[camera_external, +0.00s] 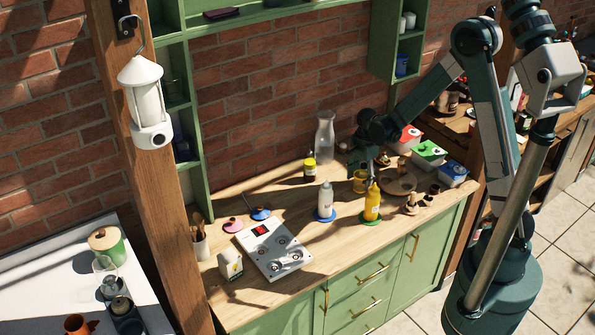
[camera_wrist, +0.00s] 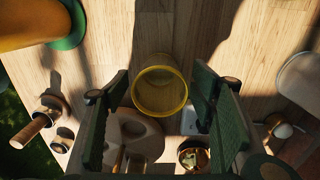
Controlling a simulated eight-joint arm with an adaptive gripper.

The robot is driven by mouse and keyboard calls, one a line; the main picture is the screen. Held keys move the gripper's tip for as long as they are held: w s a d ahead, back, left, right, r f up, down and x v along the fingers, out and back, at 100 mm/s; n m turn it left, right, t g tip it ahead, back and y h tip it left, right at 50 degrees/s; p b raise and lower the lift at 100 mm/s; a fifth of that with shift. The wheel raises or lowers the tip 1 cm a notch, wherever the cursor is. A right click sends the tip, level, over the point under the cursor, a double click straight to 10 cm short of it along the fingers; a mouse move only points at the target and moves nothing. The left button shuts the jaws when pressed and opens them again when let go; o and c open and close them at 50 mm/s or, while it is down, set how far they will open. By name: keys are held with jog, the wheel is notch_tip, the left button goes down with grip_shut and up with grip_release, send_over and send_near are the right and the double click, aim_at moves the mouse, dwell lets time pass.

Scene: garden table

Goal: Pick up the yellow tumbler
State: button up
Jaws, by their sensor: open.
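The yellow tumbler (camera_external: 360,182) stands on the wooden counter, just behind the yellow squeeze bottle. In the wrist view the tumbler (camera_wrist: 160,88) is seen from above as a see-through yellow round rim, between and slightly beyond my two fingers. My gripper (camera_wrist: 162,112) is open and empty, with one finger on each side of the tumbler's line. In the external view my gripper (camera_external: 366,160) hangs close above the tumbler, its fingers partly hidden by the arm. I cannot tell how far the fingertips are above the rim.
A yellow bottle (camera_external: 371,203) on a green coaster stands close in front. A round wooden board (camera_external: 398,185) with small wooden items lies to the right. Lidded boxes (camera_external: 428,153) stand behind it. A clear carafe (camera_external: 325,138) and a dark-yellow jar (camera_external: 309,170) stand behind left.

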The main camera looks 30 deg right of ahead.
jog(key=c, duration=1)
jog(key=shift+r, duration=0.1)
jog(key=shift+r, duration=4.9)
